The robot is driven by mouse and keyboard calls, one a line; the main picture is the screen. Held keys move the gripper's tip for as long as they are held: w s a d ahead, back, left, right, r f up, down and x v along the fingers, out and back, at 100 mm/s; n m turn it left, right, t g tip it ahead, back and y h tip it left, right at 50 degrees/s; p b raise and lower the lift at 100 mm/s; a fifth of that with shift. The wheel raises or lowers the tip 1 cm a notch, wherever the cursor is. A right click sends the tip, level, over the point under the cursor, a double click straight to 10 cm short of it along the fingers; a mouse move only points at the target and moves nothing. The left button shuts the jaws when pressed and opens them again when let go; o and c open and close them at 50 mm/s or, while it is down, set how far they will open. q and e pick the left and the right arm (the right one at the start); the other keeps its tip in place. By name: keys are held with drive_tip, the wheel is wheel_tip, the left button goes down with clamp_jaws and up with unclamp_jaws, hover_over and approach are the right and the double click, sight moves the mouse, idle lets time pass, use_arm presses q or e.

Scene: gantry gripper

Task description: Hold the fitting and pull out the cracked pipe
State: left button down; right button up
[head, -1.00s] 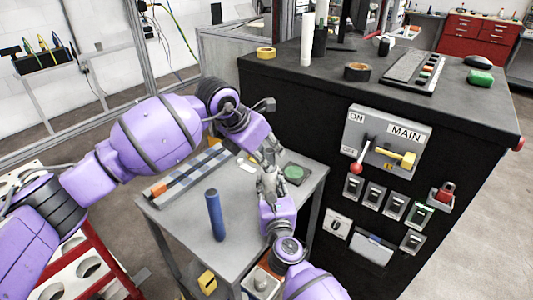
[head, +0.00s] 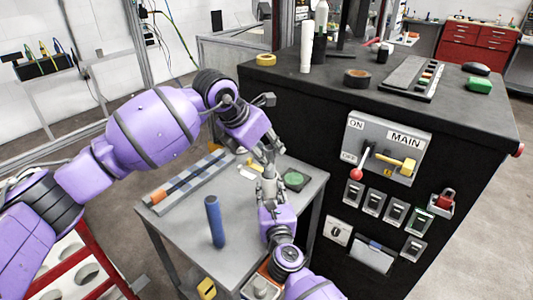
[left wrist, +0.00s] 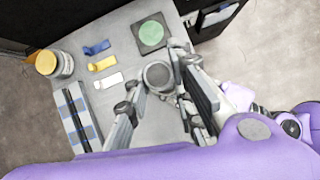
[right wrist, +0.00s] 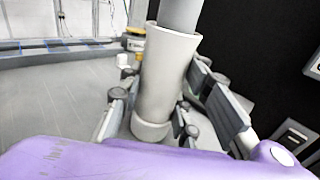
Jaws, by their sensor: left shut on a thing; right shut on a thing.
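The cracked pipe, grey, shows in the right wrist view (right wrist: 181,14) with its lower end inside the fitting's top. The fitting (right wrist: 165,80) is a pale upright sleeve with a wider collar at its foot. My right gripper (right wrist: 155,110) is shut on the fitting, with a finger on each side. My left gripper (head: 264,152) is directly above my right gripper (head: 268,185) in the head view. It is shut on the pipe, whose round grey end (left wrist: 158,76) shows between its fingers. Any crack is hidden or too small to see.
A blue pipe (head: 215,222) stands upright on the grey table (head: 185,235). A green disc (head: 293,179) lies right of the grippers, and a blue-striped rail (head: 188,183) lies behind left. The black cabinet (head: 315,145) stands close on the right, with a red-knobbed lever (head: 356,174).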

use_arm(q)
drive_tip(key=shift+w+r, duration=0.1)
drive_tip(key=shift+r, duration=0.1)
use_arm(e)
drive_tip(key=shift+f, duration=0.1)
use_arm(q)
drive_tip(key=shift+r, duration=2.85)
drive_tip(key=shift+r, duration=1.45)
drive_tip(key=shift+r, duration=0.15)
wheel_tip(320, 180, up, 3)
drive_tip(key=shift+f, duration=0.1)
